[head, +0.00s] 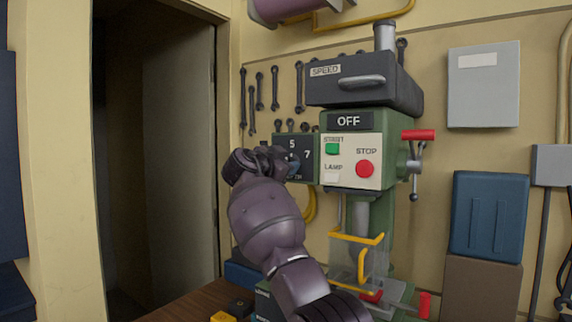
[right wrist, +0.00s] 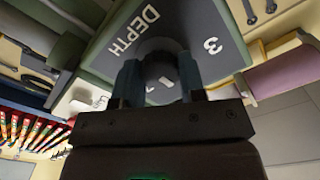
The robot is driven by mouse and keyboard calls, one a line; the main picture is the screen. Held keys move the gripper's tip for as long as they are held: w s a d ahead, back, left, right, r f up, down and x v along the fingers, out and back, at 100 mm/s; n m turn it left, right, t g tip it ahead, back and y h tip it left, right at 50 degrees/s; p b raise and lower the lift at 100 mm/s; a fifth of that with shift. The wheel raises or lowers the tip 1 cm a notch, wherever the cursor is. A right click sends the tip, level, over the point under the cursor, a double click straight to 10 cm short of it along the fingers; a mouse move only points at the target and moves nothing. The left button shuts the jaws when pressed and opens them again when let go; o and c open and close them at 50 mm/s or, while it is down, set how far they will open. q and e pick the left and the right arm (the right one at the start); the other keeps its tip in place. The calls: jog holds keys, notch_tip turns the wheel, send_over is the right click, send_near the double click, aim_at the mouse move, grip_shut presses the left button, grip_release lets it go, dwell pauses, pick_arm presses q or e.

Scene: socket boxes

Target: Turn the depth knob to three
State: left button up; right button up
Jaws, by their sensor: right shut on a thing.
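The depth knob (right wrist: 160,72) is a dark round knob on a dark panel (right wrist: 205,20) lettered DEPTH and 3 in the right wrist view. My right gripper (right wrist: 160,85) is shut on the knob, one dark blue finger on each side. Small white marks show between the fingers; I cannot tell where the knob points. In the head view the panel (head: 306,140) shows 5 and 7, left of the drill press's control face. My right gripper (head: 292,163) and wrist hide its lower left part and most of the knob. My left gripper is not in view.
The green drill press (head: 349,121) carries an OFF sign, a green start button (head: 332,149) and a red stop button (head: 365,169) close right of my gripper. A red-tipped lever (head: 418,135) juts from its right side. Wrenches (head: 260,91) hang behind. A doorway (head: 155,150) is at left.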

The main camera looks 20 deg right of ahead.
pick_arm(q)
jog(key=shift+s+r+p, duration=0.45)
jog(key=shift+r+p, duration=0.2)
jog(key=shift+p, duration=0.65)
pick_arm(e)
jog(key=shift+n, duration=5.6)
jog(key=o, duration=0.9)
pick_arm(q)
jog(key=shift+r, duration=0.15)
